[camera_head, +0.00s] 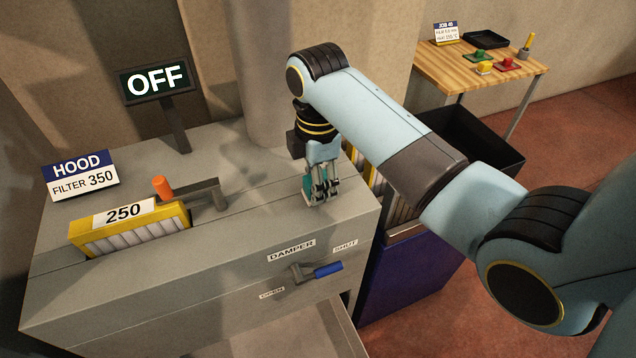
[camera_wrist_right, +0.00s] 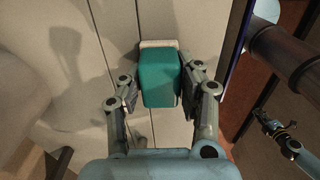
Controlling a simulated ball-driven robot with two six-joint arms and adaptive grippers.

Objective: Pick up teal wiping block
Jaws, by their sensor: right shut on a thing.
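The teal wiping block (camera_wrist_right: 160,78) shows in the right wrist view, with a pale strip along its far edge. My right gripper (camera_wrist_right: 160,92) is shut on it, one finger on each side. In the head view my right gripper (camera_head: 322,196) is over the right part of the grey cabinet top, and the teal block (camera_head: 308,190) shows only in small part behind the fingers. I cannot tell whether the block touches the cabinet top. My left gripper is not in the head view.
A yellow filter marked 250 (camera_head: 130,228) stands in the grey cabinet (camera_head: 230,250), beside an orange-ended handle (camera_head: 162,187). A damper lever with a blue grip (camera_head: 328,269) is on the front. A black bin (camera_head: 480,150) and a wooden table (camera_head: 470,68) stand at right.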

